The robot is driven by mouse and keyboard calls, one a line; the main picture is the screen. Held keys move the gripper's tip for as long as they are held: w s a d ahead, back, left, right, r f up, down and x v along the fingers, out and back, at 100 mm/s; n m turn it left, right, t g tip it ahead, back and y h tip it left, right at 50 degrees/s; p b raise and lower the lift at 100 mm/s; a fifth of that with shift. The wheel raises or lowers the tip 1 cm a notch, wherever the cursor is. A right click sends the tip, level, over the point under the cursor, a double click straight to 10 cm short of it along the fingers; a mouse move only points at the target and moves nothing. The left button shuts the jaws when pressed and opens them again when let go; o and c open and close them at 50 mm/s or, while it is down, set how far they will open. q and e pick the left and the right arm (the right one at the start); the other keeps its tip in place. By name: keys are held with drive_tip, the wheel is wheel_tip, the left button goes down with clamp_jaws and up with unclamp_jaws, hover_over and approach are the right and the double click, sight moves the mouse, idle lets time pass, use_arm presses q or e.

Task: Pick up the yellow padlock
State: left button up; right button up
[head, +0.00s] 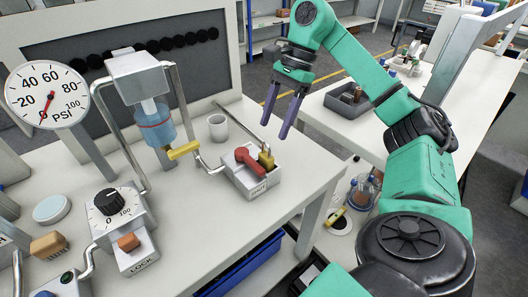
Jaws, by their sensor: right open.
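The yellow padlock (266,160) is small and sits at the back right of a white box, close to a red handle (249,158) on the same box. I cannot tell whether it hooks onto anything. My right gripper (277,118) hangs above and slightly to the right of the padlock in the picture, beyond the table's far right edge. Its two purple fingers point down, apart, with nothing between them. My left gripper is not in view.
The white box (259,189) stands near the right edge of the white table (220,235). A white cup (217,127), a blue-liquid vessel with a yellow lever (184,150), pipes and a pressure gauge (47,96) stand left of it. A grey bin (346,106) sits on another table.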

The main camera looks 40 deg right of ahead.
sight(266, 155)
drive_tip(key=x, duration=0.8)
drive_tip(key=shift+d+f, duration=0.1)
drive_tip(key=shift+f, duration=0.25)
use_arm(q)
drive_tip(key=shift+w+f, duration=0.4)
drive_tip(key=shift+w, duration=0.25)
use_arm(e)
clamp_jaws()
